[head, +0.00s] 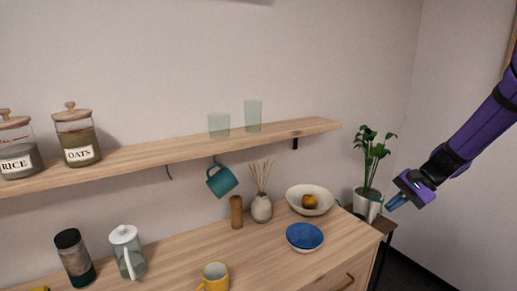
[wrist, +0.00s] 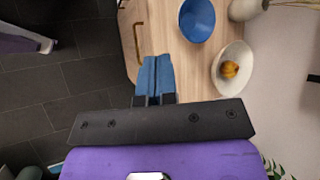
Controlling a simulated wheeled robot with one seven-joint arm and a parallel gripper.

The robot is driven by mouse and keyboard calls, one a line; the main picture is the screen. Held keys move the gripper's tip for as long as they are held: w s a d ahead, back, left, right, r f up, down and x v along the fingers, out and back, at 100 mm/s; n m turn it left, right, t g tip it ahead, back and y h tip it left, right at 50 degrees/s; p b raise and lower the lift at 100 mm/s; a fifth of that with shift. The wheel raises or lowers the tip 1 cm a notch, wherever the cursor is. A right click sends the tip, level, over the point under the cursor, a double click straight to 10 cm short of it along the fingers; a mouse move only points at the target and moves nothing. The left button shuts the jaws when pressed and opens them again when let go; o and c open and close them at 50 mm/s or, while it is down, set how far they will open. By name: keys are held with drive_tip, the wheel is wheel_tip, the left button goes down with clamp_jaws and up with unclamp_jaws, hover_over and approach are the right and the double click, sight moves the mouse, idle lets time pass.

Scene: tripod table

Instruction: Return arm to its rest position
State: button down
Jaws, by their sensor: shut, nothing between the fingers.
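My gripper (head: 397,201) is at the right of the head view, at the end of my purple arm, in front of the potted plant. It is shut and empty. In the wrist view its blue fingers (wrist: 155,76) lie together, seen over the end of the wooden counter and the dark floor beside it. The fingers appear to touch nothing.
The counter (head: 262,250) holds a blue bowl (head: 304,236), a white bowl (head: 296,195) with an orange fruit (head: 310,201), a vase (head: 261,208) and a yellow mug (head: 214,277). A teal mug (head: 222,181) hangs under the shelf (head: 180,151). The plant (head: 371,155) stands close to my gripper.

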drive_tip(key=s+a+r+n+h, duration=0.3)
drive_tip(key=s+r, duration=0.3)
drive_tip(key=s, duration=0.1)
drive_tip(key=s+a+r+n+h, duration=0.2)
drive_tip(key=s+a+r, duration=0.1)
drive_tip(key=s+r, duration=0.35)
drive_tip(key=s+r+n+t+h, duration=0.3)
drive_tip(key=s+r+n+t, duration=0.1)
drive_tip(key=s, duration=1)
drive_tip(key=shift+s+d+r, duration=0.15)
drive_tip(key=shift+d+r, duration=0.05)
drive_tip(key=shift+r, duration=0.45)
